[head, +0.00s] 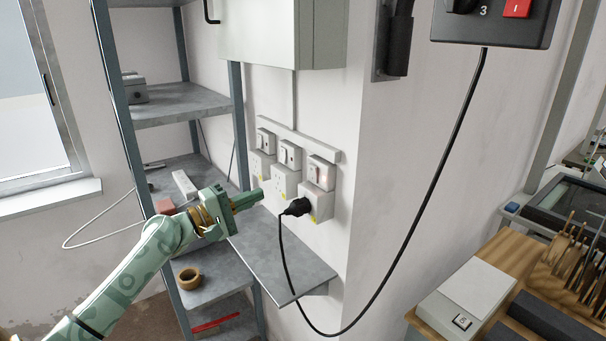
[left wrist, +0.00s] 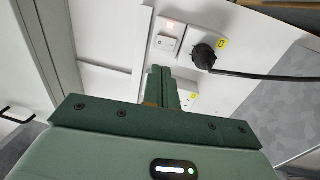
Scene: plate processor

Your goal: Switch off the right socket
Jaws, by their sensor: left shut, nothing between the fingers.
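Three white wall sockets with switch boxes sit in a row in the head view. My left gripper (head: 261,196) is shut and empty, pointing at the sockets from the left. In the left wrist view its fingertips (left wrist: 161,72) appear just below the switch; whether they touch anything cannot be told. My right gripper is out of view.
The middle socket (head: 286,183) and left socket (head: 262,165) are beside it. A grey shelf (head: 290,262) juts out below. A black cable (head: 415,215) loops from the plug to a control box (head: 490,30). A grey cabinet (head: 270,35) hangs above.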

